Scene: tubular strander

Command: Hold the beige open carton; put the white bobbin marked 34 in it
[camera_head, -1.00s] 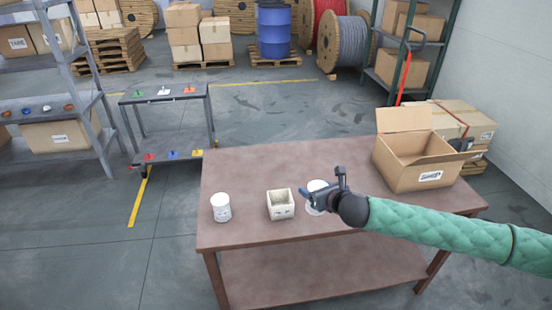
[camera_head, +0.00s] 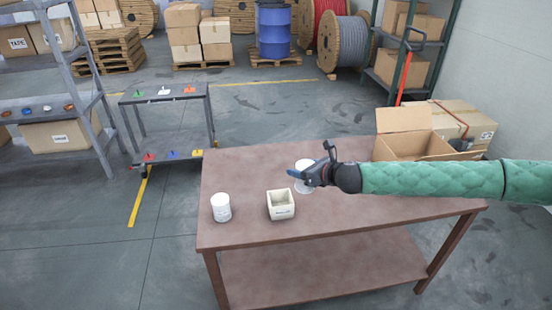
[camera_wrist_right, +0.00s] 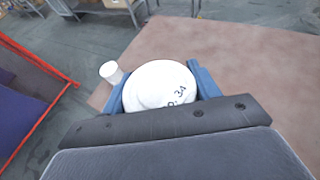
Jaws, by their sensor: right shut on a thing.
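My right gripper (camera_head: 300,175) is shut on a white bobbin (camera_head: 304,164). In the right wrist view the bobbin (camera_wrist_right: 160,85) sits between the blue fingers, and the marking 34 shows on it. A small beige open-topped box (camera_head: 281,206) stands upright on the table, left of and nearer than the gripper. A larger brown cardboard carton (camera_head: 404,146) with raised flaps stands at the table's right; my right arm hides its lower part. My left gripper is not in view.
A second white cylinder (camera_head: 221,207) stands near the left edge of the brown table (camera_head: 250,170); it also shows in the right wrist view (camera_wrist_right: 111,72). The table between it and the gripper's far side is clear. A grey trolley (camera_head: 165,100) stands beyond.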

